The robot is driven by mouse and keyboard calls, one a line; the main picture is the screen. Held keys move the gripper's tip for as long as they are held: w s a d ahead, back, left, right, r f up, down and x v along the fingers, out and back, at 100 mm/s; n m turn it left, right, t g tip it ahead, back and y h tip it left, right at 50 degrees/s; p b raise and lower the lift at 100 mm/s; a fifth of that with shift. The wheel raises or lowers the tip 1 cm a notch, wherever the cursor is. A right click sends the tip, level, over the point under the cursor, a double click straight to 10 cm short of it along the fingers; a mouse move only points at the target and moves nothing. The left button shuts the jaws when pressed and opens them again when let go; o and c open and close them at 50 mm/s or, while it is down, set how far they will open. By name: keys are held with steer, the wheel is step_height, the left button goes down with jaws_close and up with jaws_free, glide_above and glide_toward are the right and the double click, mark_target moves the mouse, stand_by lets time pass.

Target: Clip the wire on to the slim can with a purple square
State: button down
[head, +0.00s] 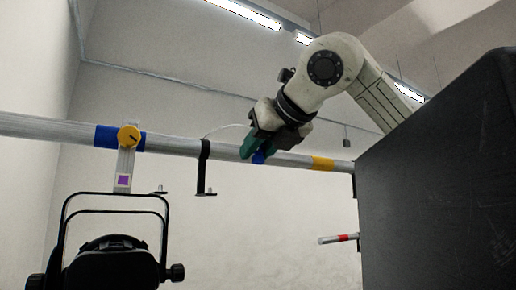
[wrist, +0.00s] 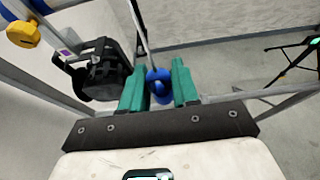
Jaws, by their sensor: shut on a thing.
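The black can (head: 112,262) hangs by its yoke under the pipe at the left. Its clamp (head: 127,165) has a yellow knob and a purple square (head: 123,180). The can also shows in the wrist view (wrist: 105,75), left of my fingers, with the purple square (wrist: 65,52) beyond it. My gripper (head: 262,148), with green fingers, is in front of the pipe, to the right of the can. In the wrist view my gripper (wrist: 158,90) is shut on a blue clip (wrist: 158,84). A thin wire (wrist: 140,25) runs up from it. The wire's far end is hidden.
The grey pipe (head: 60,130) crosses the head view, with blue and yellow bands (head: 322,163). An empty black hook clamp (head: 203,165) hangs between the can and my gripper. A large dark box (head: 440,180) fills the right. A red-banded bar (head: 340,238) shows lower down.

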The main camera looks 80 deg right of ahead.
steer(key=shift+f+b, duration=0.95)
steer(key=shift+f, duration=0.15)
steer(key=shift+w, duration=0.1)
